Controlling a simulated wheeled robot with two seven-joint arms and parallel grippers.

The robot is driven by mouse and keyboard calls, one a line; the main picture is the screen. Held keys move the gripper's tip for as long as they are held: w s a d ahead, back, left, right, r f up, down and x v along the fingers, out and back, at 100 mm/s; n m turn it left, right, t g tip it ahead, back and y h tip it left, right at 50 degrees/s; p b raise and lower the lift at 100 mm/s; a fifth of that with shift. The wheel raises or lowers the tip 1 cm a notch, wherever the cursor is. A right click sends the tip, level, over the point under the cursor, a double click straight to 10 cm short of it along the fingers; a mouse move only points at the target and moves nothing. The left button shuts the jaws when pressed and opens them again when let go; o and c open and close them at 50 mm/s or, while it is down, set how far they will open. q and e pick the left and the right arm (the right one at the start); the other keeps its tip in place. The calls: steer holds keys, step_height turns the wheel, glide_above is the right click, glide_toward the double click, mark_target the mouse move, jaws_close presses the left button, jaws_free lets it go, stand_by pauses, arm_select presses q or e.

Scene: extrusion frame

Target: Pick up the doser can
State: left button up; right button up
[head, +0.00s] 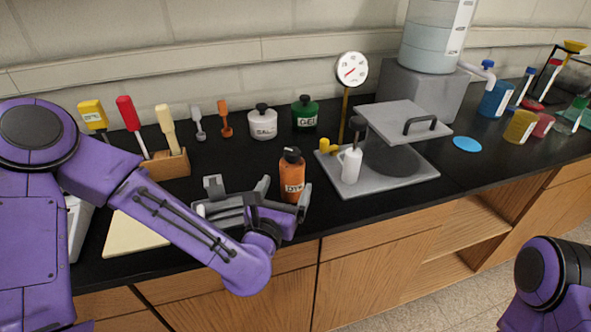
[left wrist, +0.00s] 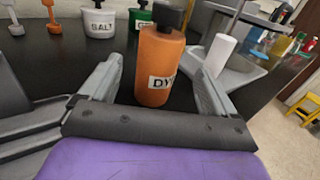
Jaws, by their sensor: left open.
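The doser can appears to be the orange can (head: 292,178) with a black cap and a label starting "DY", upright near the counter's front edge. It also shows in the left wrist view (left wrist: 158,62). My left gripper (head: 284,196) is open, with its fingers (left wrist: 158,85) on either side of the can. The can stands between them with a gap at each side, and its lower front is partly hidden in the head view. My right gripper is out of view; only part of my right arm shows at the lower right.
A white SALT can (head: 263,124) and a green GEL can (head: 305,114) stand behind. A grey press plate (head: 400,186) with a white bottle (head: 351,165) is to the right. A wooden holder (head: 166,163) with tools and a pale board (head: 130,236) are to the left.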

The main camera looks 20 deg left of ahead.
mark_target(294, 168)
arm_select(q)
steer(key=shift+w+r+p, duration=0.15)
steer(key=shift+w+p, duration=0.05)
steer(key=shift+w, duration=0.35)
steer(key=shift+w+r+p, duration=0.15)
steer(key=shift+w+p, duration=0.05)
steer(key=shift+w, duration=0.35)
steer(key=w+p, duration=0.3)
steer(key=w, duration=0.2)
steer(key=shift+w+f, duration=0.15)
steer(key=shift+w, duration=0.15)
steer(key=shift+w+f, duration=0.1)
steer(key=shift+w, duration=0.1)
steer(key=shift+s+a, duration=0.1)
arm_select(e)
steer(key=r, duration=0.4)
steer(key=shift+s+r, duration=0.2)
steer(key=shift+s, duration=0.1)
arm_select(q)
steer(key=c, duration=1.1)
